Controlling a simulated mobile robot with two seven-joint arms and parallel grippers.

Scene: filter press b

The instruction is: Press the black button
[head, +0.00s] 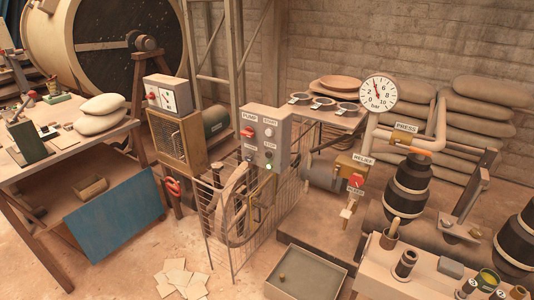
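A grey control box (264,138) stands on a post near the middle of the head view. It has labels reading PUMP, START and STOP. A small dark, apparently black button (269,155) sits by the STOP label on the right of its front face. A pale button (268,132) sits under the START label. A red switch (247,132) is under the PUMP label. Nothing covers the front of the box. Neither of my grippers is in view.
A wire cage guard (222,235) with a wheel (236,200) stands below the box. A grey tray (305,275) lies in front. A workbench (60,155) is at left. A pressure gauge (378,92) and pipes stand at right. Paper sheets (180,278) litter the floor.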

